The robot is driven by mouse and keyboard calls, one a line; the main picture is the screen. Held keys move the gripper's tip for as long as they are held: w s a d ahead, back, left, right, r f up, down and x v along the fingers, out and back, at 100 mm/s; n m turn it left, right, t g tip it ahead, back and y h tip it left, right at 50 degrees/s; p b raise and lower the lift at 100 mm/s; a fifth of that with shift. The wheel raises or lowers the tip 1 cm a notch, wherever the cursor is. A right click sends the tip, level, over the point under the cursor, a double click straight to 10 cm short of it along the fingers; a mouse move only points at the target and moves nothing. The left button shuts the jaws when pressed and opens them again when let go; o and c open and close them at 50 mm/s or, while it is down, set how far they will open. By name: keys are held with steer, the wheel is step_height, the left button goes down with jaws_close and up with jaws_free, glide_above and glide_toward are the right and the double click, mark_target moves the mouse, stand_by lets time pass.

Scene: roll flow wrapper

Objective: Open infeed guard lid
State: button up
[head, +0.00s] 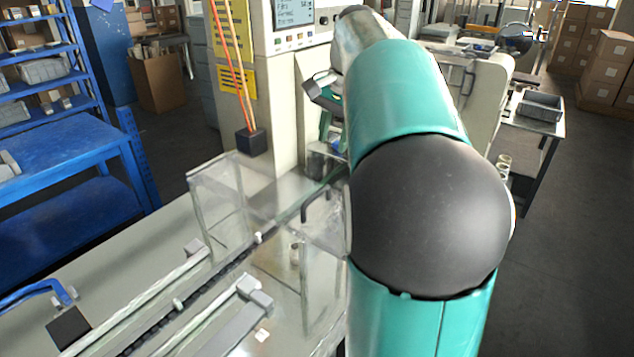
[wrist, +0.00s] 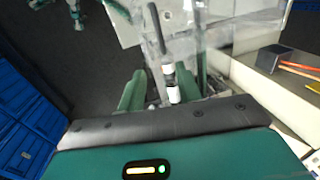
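The infeed guard is a clear, see-through box (head: 222,205) over the conveyor in the head view. A dark bent handle (head: 310,200) shows at its right part, close to my arm. The clear panel also shows in the wrist view (wrist: 190,38), with a dark bar (wrist: 155,28) on it. My gripper (head: 328,130) is partly hidden behind my arm in the head view, above and beyond the handle. In the wrist view my gripper (wrist: 168,72) has its green fingers apart. The bar lies beyond the fingertips; I cannot tell whether anything touches them.
The conveyor (head: 170,307) runs from the lower left under the guard toward the wrapper cabinet (head: 285,95). A blue shelf (head: 60,150) is at left. Open floor (head: 575,230) lies at right.

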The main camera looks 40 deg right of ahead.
mark_target(319, 191)
steer(key=f, duration=0.4)
steer(key=w+a+f, duration=0.1)
steer(key=f, duration=0.4)
steer(key=w+f, duration=0.1)
steer(key=f, duration=0.3)
steer(key=shift+w+a+f, duration=0.15)
steer(key=shift+w+a, duration=0.05)
steer(key=shift+a, duration=0.1)
jaws_close()
